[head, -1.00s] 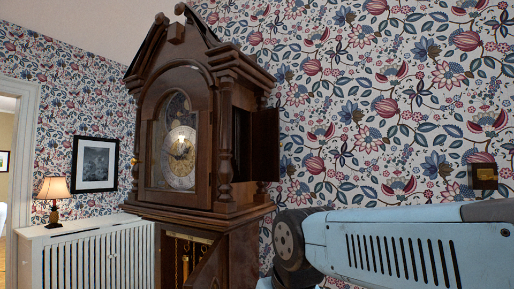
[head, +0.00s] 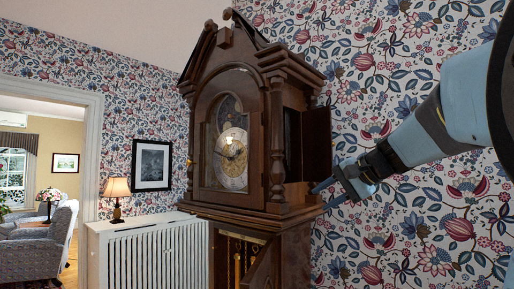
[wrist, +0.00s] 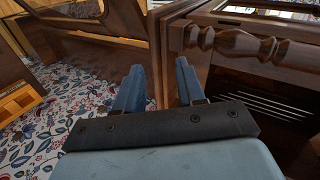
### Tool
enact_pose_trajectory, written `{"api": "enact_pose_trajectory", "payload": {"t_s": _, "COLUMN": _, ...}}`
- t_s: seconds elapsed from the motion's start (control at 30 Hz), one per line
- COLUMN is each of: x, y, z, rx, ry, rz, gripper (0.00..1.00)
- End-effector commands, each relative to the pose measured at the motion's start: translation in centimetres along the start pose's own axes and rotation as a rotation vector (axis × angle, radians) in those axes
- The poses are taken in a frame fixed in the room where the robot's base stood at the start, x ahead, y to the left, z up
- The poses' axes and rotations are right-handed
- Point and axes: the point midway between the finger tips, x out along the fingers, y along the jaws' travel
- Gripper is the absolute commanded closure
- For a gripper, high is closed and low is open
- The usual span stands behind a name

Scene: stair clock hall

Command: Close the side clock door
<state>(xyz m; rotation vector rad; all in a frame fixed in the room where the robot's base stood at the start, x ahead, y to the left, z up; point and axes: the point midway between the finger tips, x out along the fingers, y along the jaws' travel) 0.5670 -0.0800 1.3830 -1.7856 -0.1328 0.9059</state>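The tall dark-wood clock (head: 232,205) stands against the papered wall in the head view. Its side door (head: 318,143) stands open on the right of the hood, showing a dark opening. My gripper (head: 327,195) is by the hood's lower right corner, close to the door's bottom edge. In the wrist view the two blue fingers of my gripper (wrist: 158,85) are apart, with dark wood showing ahead between them. I cannot tell whether they touch it. A turned column of the clock (wrist: 235,43) is to their right.
The clock's lower front door (head: 262,268) also hangs open. A white radiator cover (head: 150,255) with a lamp (head: 117,198) stands to the left. A doorway with an armchair (head: 45,250) beyond is at far left. The patterned wall lies close behind the clock.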

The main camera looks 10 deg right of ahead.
Motion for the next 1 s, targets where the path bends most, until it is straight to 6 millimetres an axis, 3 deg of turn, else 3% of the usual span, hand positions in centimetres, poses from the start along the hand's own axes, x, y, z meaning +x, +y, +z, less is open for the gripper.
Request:
{"api": "enact_pose_trajectory", "payload": {"t_s": 0.03, "x": -1.4, "y": -1.1, "z": -3.3, "rx": 0.053, "ry": 0.033, "rz": -0.072, "gripper": 0.61}}
{"api": "enact_pose_trajectory", "payload": {"t_s": 0.2, "x": -6.7, "y": -4.5, "z": -11.7, "rx": 0.157, "ry": 0.123, "rz": -0.310, "gripper": 0.61}}
{"api": "enact_pose_trajectory", "payload": {"t_s": 0.3, "x": -9.6, "y": -5.6, "z": -15.1, "rx": 0.182, "ry": 0.163, "rz": -0.412, "gripper": 0.61}}
{"api": "enact_pose_trajectory", "payload": {"t_s": 0.4, "x": -11.6, "y": -6.2, "z": -17.2, "rx": 0.192, "ry": 0.190, "rz": -0.480, "gripper": 0.61}}
{"api": "enact_pose_trajectory", "payload": {"t_s": 0.5, "x": -12.6, "y": -6.5, "z": -18.1, "rx": 0.194, "ry": 0.201, "rz": -0.513, "gripper": 0.61}}
{"api": "enact_pose_trajectory", "payload": {"t_s": 0.63, "x": -12.2, "y": -7.0, "z": -18.6, "rx": 0.195, "ry": 0.204, "rz": -0.525, "gripper": 0.61}}
{"api": "enact_pose_trajectory", "payload": {"t_s": 1.0, "x": -7.0, "y": -9.8, "z": -19.9, "rx": 0.195, "ry": 0.201, "rz": -0.523, "gripper": 0.61}}
